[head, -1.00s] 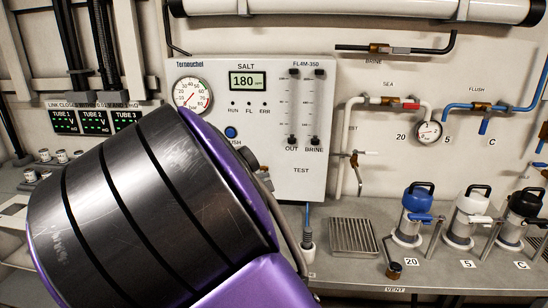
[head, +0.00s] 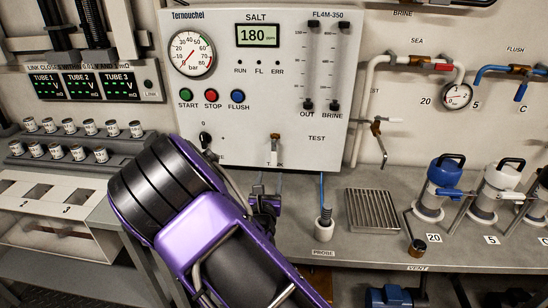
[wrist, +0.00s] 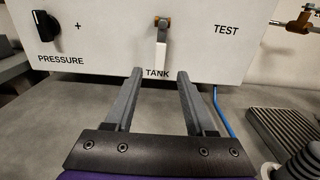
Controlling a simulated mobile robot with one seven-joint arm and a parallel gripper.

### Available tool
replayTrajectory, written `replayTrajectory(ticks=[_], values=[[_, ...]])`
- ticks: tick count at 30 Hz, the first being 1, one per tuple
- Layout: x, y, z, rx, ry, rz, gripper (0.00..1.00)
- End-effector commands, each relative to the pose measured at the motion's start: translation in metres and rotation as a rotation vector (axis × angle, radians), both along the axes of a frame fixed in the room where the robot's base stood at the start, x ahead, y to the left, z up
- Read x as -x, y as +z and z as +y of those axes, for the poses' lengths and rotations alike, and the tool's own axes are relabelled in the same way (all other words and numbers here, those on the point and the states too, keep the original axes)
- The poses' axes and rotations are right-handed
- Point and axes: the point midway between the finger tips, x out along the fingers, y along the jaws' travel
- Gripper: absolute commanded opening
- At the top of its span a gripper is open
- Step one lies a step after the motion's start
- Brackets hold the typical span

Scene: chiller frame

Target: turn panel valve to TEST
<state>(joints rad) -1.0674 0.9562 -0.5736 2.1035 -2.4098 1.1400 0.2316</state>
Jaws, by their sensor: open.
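The panel valve (head: 274,152) is a small brass fitting with a white lever on the lower front of the white control panel (head: 345,60). In the wrist view the valve lever (wrist: 161,52) hangs straight down, at the TANK label; the TEST label (wrist: 226,29) is to its right. My gripper (wrist: 160,74) is open and empty, its two grey fingers pointing at the panel below the valve, one tip on each side of the lever's line. In the head view my gripper (head: 264,203) is low in front of the panel, partly hidden by my arm.
A black PRESSURE knob (wrist: 47,25) is left of the valve. A brass tap (head: 378,130) on the wall, a drain grate (head: 371,209) and a probe (head: 323,222) in its holder are to the right.

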Motion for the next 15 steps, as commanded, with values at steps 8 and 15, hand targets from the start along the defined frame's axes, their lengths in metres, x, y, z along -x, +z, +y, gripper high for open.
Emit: replayTrajectory(ticks=[8, 15], values=[[-0.063, 0.000, -0.003, 0.000, -0.002, -0.002, 0.55], [-0.100, 0.000, -0.004, 0.000, -0.001, -0.001, 0.55]])
